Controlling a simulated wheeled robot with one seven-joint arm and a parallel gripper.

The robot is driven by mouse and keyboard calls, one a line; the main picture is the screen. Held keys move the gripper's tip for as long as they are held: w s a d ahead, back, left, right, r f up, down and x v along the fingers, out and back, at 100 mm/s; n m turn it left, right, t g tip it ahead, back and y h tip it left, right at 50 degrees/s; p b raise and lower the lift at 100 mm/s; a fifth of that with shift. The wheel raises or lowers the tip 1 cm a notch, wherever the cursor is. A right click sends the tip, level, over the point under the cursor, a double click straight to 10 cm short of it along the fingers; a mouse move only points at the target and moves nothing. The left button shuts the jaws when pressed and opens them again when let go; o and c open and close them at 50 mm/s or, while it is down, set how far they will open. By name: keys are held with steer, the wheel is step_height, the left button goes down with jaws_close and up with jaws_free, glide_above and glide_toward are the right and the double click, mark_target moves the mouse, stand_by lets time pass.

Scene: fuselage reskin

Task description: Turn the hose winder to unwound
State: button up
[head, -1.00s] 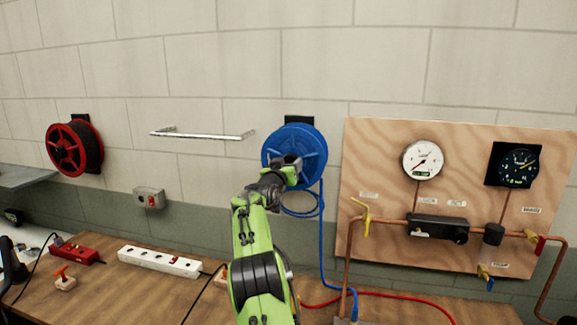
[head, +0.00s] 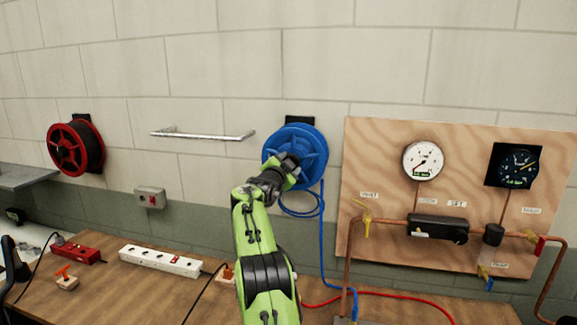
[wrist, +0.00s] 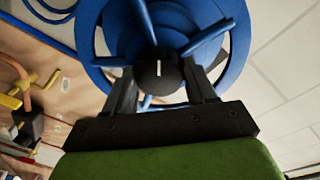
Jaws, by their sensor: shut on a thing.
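The blue hose winder (head: 310,139) is mounted on the wall in the middle of the head view, with its blue hose (head: 322,240) hanging down to the bench. My gripper (head: 288,168) is at the lower part of the winder's front face. In the wrist view the winder (wrist: 238,50) fills the top, with several blue spokes around a black hub knob (wrist: 159,70) that has a white mark. My gripper (wrist: 160,88) has its two dark fingers on either side of this knob and is shut on it. The fingertips are partly hidden behind the knob and spokes.
A red reel (head: 66,148) and a metal rail (head: 200,134) are on the wall to the left. A wooden panel (head: 385,150) with gauges and copper pipes stands at right. A white power strip (head: 160,261) and red hose (head: 400,295) lie on the bench (head: 120,295).

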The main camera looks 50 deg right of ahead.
steer(key=m, duration=0.6)
steer(key=shift+f, duration=0.1)
steer(key=shift+m, duration=0.4)
stand_by(0.3)
steer(key=o, duration=1)
steer(key=shift+o, duration=0.2)
steer(key=shift+y, duration=0.3)
steer(key=b+v, duration=1)
steer(key=v, duration=0.5)
steer(key=shift+s+a+b, duration=0.25)
steer(key=shift+a+b, duration=0.05)
steer(key=shift+b, duration=0.05)
steer(key=shift+a, duration=0.1)
